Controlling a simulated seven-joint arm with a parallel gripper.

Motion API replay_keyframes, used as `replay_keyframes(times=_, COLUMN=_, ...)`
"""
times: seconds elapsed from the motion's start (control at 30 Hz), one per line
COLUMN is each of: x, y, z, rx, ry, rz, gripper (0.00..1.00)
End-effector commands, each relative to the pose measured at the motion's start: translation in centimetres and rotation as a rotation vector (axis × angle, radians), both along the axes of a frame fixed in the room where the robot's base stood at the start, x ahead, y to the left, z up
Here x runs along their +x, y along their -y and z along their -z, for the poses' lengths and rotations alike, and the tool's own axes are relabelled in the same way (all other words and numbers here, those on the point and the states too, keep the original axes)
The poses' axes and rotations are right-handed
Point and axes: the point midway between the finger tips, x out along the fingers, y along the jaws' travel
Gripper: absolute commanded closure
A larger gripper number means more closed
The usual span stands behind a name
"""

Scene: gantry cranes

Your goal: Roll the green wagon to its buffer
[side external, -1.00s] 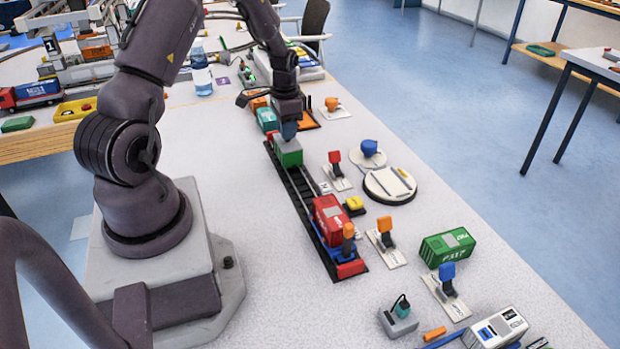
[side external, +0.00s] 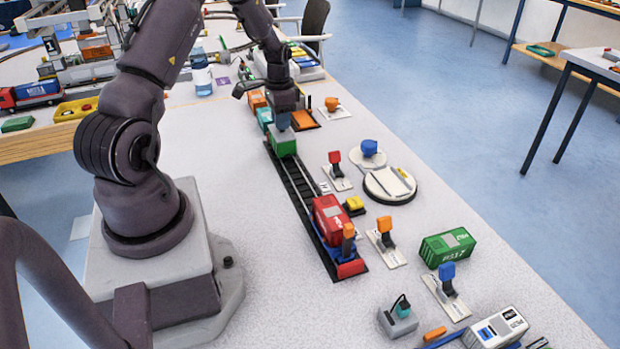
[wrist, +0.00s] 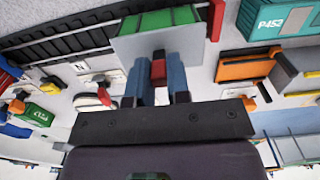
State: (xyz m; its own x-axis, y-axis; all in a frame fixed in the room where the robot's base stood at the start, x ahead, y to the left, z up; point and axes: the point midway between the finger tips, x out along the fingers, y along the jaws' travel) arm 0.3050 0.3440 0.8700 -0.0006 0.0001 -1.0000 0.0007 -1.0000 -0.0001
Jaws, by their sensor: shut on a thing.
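The green wagon (side external: 282,144) stands on the dark track (side external: 300,192), near its far end. In the wrist view its green body (wrist: 165,18) shows behind a pale grey plate (wrist: 130,48). My gripper (side external: 281,122) is right at the wagon, on its far side in the side view. In the wrist view its blue fingers (wrist: 160,78) are closed around a small red piece (wrist: 158,70) at the plate. A red block (wrist: 217,17) shows at the track's end, close to the wagon's right side; the gap is unclear.
A red wagon (side external: 329,220) stands on the near part of the track, by a red end block (side external: 352,268). Levers, a round turntable (side external: 390,184) and a green container (side external: 447,246) lie to the right. A teal container (side external: 264,117) is just beyond the track's far end.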

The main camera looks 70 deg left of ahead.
Motion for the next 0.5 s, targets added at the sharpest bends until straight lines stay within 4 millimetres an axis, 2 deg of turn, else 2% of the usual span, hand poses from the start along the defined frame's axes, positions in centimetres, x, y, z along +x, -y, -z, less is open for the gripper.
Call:
replay_keyframes(times=0.1, x=0.1, y=0.08, z=-0.04, rx=0.001, ry=0.002, rz=0.001, gripper=0.96)
replay_keyframes(times=0.13, x=0.1, y=0.09, z=-0.04, rx=0.001, ry=0.002, rz=0.001, gripper=0.76)
replay_keyframes(times=0.23, x=0.09, y=0.1, z=-0.03, rx=0.0, ry=0.002, rz=0.001, gripper=0.53)
replay_keyframes(times=0.5, x=0.05, y=0.1, z=-0.07, rx=0.0, ry=0.001, rz=0.0, gripper=0.53)
